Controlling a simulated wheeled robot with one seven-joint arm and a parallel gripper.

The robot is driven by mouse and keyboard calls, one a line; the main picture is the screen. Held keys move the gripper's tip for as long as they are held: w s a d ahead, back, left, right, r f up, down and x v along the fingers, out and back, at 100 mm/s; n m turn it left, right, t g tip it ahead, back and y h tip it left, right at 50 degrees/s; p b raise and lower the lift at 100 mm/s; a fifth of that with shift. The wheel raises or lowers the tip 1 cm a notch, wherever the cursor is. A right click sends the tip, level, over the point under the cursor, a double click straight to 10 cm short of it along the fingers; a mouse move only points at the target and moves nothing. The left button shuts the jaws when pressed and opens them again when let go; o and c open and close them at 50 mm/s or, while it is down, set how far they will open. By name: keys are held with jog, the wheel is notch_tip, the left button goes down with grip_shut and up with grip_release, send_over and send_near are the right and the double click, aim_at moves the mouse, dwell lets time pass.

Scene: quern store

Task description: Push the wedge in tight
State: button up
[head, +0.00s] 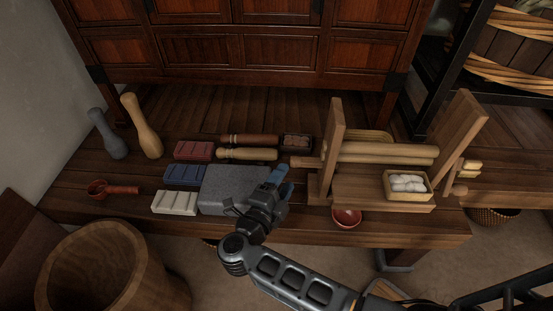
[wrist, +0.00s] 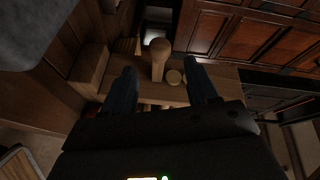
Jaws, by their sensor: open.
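A wooden press-like frame (head: 385,153) with two upright boards and round bars stands on the bench, right of my gripper. Small pale wooden pieces (head: 467,167) stick out at its right upright; one may be the wedge, but I cannot tell, nor how tight it sits. A rounded peg (head: 459,190) shows just below them. My gripper (head: 282,178) is open and empty, above the grey stone block and left of the frame. In the wrist view, a knob-ended wooden bar (wrist: 159,58) and a small round wooden end (wrist: 174,77) appear between the open fingers, apart from them.
The grey stone block (head: 222,190) lies beside my gripper. Red, blue and white blocks (head: 176,202) and two wooden rollers (head: 248,154) lie left. A box of white pieces (head: 407,200) and a red bowl (head: 346,218) are by the frame. A cabinet (head: 240,45) closes the back.

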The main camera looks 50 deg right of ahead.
aim_at(293, 166)
jog(key=shift+w+d+f, duration=0.1)
jog(key=shift+w+d, duration=0.1)
jog(key=x, duration=0.7)
jog(key=shift+d+b, duration=0.15)
jog(key=shift+b, duration=0.25)
jog(key=shift+c, duration=0.2)
grip_shut()
